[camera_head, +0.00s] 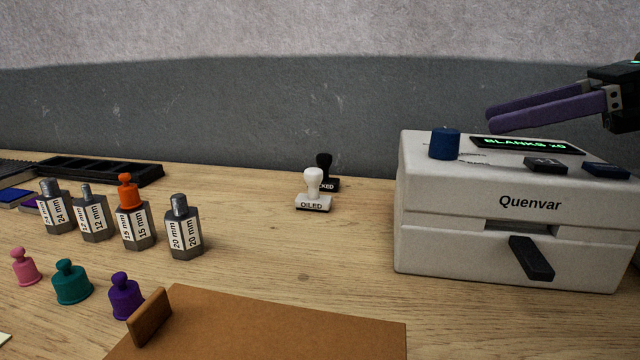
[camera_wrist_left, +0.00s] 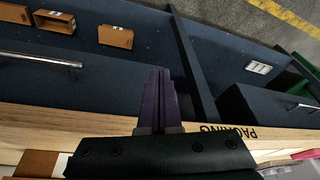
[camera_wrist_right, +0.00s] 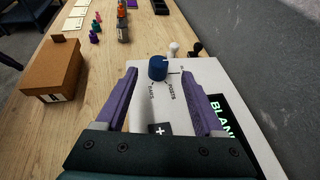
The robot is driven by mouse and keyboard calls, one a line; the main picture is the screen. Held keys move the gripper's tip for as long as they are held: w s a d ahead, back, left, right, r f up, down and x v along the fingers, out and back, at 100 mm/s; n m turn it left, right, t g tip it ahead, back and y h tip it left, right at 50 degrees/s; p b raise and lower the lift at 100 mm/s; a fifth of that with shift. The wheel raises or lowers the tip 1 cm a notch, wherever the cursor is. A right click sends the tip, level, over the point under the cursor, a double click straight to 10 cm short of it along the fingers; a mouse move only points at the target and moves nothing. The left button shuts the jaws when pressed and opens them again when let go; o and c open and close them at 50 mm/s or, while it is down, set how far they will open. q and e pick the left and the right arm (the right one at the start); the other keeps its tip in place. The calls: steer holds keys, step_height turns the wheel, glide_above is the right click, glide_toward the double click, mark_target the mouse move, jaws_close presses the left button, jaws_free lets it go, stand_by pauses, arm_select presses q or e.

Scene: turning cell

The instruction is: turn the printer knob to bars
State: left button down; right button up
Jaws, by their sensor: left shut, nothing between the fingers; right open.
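The white printer (camera_head: 470,235), marked "Quenvar", stands at the right of the bench in the head view. Its blue knob (camera_head: 445,143) is on the top left, and its lit display (camera_head: 525,144) reads "BLANKS x0". In the right wrist view the knob (camera_wrist_right: 158,68) has a pale pointer mark directed toward the far side, with labels around it, one "BARS" and one seeming to read "TEXTS". My right gripper (camera_head: 490,122) is open above the printer; in its wrist view the purple fingers (camera_wrist_right: 165,84) stand either side of the knob's line, apart from it. My left gripper (camera_wrist_left: 160,72) is shut and empty.
Two stamps (camera_head: 313,190) stand left of the printer. A dark lever (camera_head: 531,258) sticks out of the printer's front. Bare bench lies between.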

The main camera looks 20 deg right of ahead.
mark_target(446, 130)
steer(key=shift+f, duration=0.35)
steer(key=shift+w+a, duration=0.2)
steer(key=shift+a, duration=0.05)
steer(key=p+x, duration=0.1)
steer(key=x, duration=0.5)
steer(key=shift+w+a+f+p, duration=0.2)
steer(key=shift+a+f+p, duration=0.1)
steer(key=shift+p, duration=0.1)
jaws_close()
